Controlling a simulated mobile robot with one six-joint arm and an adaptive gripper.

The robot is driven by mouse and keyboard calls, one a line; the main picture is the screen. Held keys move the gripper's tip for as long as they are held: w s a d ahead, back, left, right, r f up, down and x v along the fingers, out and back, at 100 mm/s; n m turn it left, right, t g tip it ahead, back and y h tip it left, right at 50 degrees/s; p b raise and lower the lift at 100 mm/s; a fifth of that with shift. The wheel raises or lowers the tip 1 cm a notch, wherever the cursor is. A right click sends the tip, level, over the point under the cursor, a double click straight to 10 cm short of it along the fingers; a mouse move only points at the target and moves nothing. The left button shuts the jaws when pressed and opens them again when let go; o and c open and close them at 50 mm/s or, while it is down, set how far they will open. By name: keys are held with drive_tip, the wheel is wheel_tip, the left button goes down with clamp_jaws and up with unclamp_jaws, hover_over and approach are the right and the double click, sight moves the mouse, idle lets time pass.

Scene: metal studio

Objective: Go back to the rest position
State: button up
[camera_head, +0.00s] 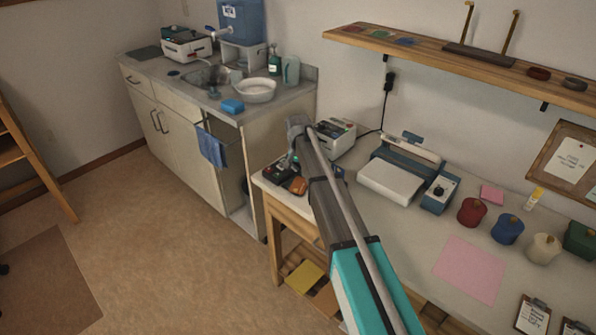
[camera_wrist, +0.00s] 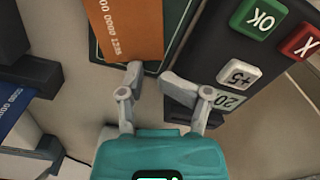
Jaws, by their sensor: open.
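My gripper (camera_wrist: 151,78) is open in the wrist view, its two grey fingertips apart with nothing between them. An orange card (camera_wrist: 130,25) with printed digits lies on a dark green-edged pad just beyond the left fingertip. A dark keypad device (camera_wrist: 225,62) with a green OK key, a red X key and a +5 key is beside the right finger, which overlaps its corner in the picture. In the head view my arm reaches out to the table's left end, over the keypad device (camera_head: 278,172) and an orange item (camera_head: 298,186); the fingertips are hard to make out there.
A white-and-dark machine (camera_head: 335,138) stands close behind my wrist. A blue card (camera_wrist: 15,110) sits at a device left of my gripper. A flat white machine (camera_head: 392,180), a blue box (camera_head: 440,193) and several coloured pots stand to the right. A shelf (camera_head: 470,66) hangs above.

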idle(0.4)
wheel_tip(320, 180, up, 6)
drive_tip(key=p, duration=0.5)
drive_tip(key=shift+s+d+f+p, duration=0.15)
drive_tip(key=shift+f+p, duration=0.1)
drive_tip(key=shift+p, duration=0.05)
drive_tip(key=s+d+r+n+p, duration=0.1)
drive_tip(key=s+d+r+p, duration=0.1)
drive_tip(key=s+d, duration=0.9)
drive_tip(key=s+d+r+n+p, duration=0.2)
drive_tip(key=s+d, duration=0.9)
drive_tip(key=s, duration=0.8)
drive_tip(key=shift+s+d+r+p, duration=0.15)
drive_tip(key=shift+d+r+p, duration=0.25)
